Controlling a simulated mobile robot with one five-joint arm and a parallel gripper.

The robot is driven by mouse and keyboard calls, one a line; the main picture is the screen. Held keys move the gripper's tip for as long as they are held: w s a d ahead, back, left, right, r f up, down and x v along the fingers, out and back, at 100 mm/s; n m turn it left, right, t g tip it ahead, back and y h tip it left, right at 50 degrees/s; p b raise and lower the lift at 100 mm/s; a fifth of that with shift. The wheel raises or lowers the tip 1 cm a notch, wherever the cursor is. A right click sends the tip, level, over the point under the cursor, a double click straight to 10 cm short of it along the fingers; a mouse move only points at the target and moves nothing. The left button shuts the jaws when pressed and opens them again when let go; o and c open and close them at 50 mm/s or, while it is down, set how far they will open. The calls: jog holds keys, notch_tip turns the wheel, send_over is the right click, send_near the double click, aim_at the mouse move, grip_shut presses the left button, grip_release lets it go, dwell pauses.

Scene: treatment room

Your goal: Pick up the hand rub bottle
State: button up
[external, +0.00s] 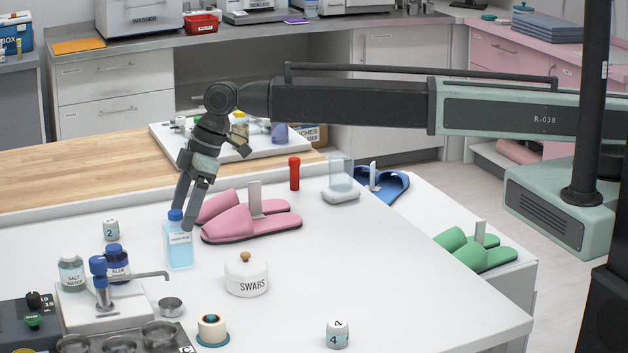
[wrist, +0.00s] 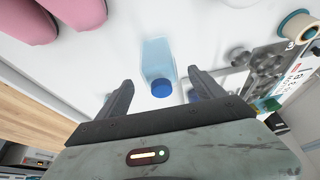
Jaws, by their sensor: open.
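The hand rub bottle (external: 179,249) is a clear light-blue bottle with a dark blue cap, standing upright on the white table. My gripper (external: 190,218) is open, pointing down at the bottle's top from above and slightly right in the external view. In the wrist view, the bottle (wrist: 159,62) lies between and beyond the two fingers of my gripper (wrist: 160,84), its blue cap nearest to me. Gaps show between the cap and both fingers in that view. Whether a finger touches the bottle cannot be told.
Pink slippers (external: 252,220) sit right of the bottle. A white swabs jar (external: 246,275) stands in front right. A metal tap (external: 102,285) and a salt water bottle (external: 71,273) are to the left.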

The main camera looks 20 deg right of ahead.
aim_at(177, 232)
jog(key=b+x, duration=0.5)
jog(key=x, duration=0.1)
jog(key=shift+w+f, duration=0.1)
jog(key=shift+d, duration=0.1)
grip_shut()
jog(key=shift+r+p, duration=0.3)
jog(key=shift+p, duration=0.05)
notch_tip(177, 232, up, 10)
jog(key=p, duration=1)
jog(key=shift+f, duration=0.1)
